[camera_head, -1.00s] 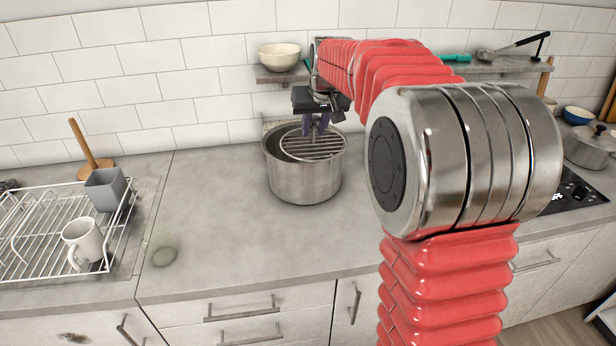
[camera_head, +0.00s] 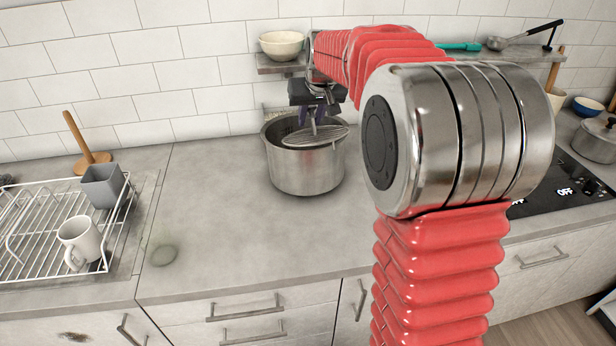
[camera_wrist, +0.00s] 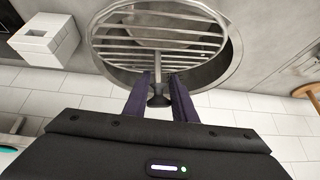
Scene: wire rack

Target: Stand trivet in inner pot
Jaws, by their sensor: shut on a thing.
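The inner pot (camera_head: 305,172) is a round brushed-metal pot standing on the worktop below the shelf. The trivet (camera_head: 322,136) is a round metal grid of parallel bars. It lies over the pot's mouth, nearly flat and slightly tilted. My gripper (camera_head: 316,122) is above the pot and shut on the trivet. In the wrist view the gripper's dark fingers (camera_wrist: 160,92) pinch a small dark knob at the trivet's near edge. The trivet (camera_wrist: 165,40) covers much of the pot opening there, and the pot's rim (camera_wrist: 236,60) shows around its right side. Whether the trivet touches the rim I cannot tell.
A white dish rack (camera_head: 60,240) with a mug and grey cup stands at left. A shelf with a bowl (camera_head: 283,45) hangs behind the pot. A lidded pot (camera_head: 596,140) and black hob are at right.

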